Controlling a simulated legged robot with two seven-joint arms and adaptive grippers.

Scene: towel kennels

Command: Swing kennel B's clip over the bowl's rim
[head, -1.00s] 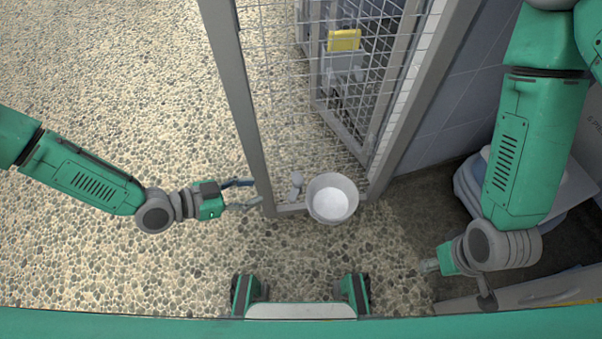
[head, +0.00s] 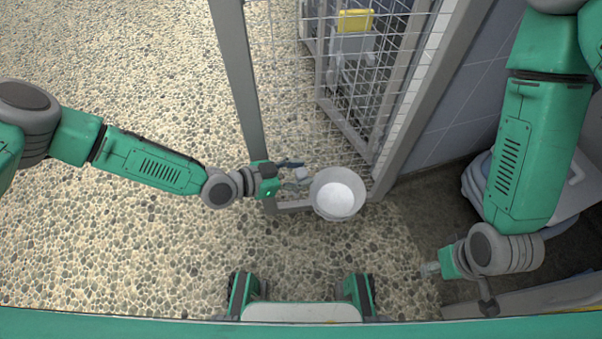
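The grey bowl (head: 317,196), with a white inside, sits in the low front rail of the kennel front, between the post and the right-hand frame. A small grey piece that looks like the clip (head: 303,174) stands just left of the bowl, apart from its rim or nearly so. My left gripper (head: 297,174) reaches in past the post from the left. Its dark fingers look apart, one on the far side of the clip and one nearer; contact is too small to tell. My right gripper (head: 430,269) hangs low at the right, away from the bowl, its fingers barely visible.
A grey upright post (head: 237,80) stands beside my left gripper. Wire mesh panels (head: 345,120) with a yellow tag (head: 356,20) stand behind the bowl. A tiled wall (head: 455,95) and a pale stacked bundle (head: 476,183) are at right. The pebbled floor in front is clear.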

